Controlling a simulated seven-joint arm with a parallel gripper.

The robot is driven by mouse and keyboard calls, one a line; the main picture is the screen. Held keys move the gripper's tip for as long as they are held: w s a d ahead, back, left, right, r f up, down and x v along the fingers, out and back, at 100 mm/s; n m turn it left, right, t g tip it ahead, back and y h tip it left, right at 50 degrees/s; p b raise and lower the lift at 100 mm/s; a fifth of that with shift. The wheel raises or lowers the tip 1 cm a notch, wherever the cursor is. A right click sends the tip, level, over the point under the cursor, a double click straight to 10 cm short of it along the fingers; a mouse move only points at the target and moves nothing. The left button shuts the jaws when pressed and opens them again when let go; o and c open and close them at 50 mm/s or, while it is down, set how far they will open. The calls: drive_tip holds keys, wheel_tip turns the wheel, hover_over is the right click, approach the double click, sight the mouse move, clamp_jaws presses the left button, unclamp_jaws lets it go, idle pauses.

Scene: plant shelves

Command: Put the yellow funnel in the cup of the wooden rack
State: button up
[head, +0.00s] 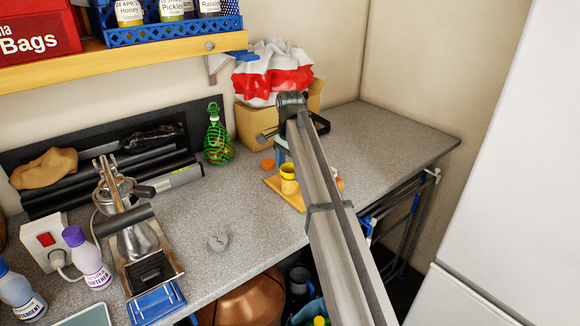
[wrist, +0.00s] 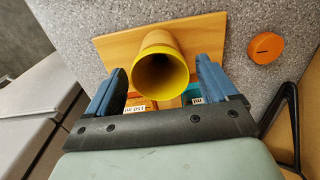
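A yellow, round, open-mouthed piece (head: 289,170) with a duller orange-yellow body stands over the wooden rack board (head: 292,200). I cannot tell whether it is the funnel alone, the rack's cup, or one inside the other. In the wrist view its yellow rim (wrist: 161,94) faces the camera around a dark hollow, with the wooden board (wrist: 115,48) behind it. My gripper (wrist: 160,66) is open, with one blue finger on each side of this piece and a visible gap on both sides. In the head view my gripper (head: 281,152) is largely hidden behind my arm.
An orange disc (wrist: 266,47) lies on the grey counter beside the rack; it also shows in the head view (head: 267,163). A cardboard box (head: 248,128) and a green-netted bottle (head: 218,140) stand behind. Small labelled items (wrist: 137,108) show below the rim. The counter's right side is clear.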

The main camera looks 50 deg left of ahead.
drive_tip(key=shift+o, duration=0.5)
wheel_tip(320, 180, up, 14)
idle(0.4)
drive_tip(key=shift+f, duration=0.1)
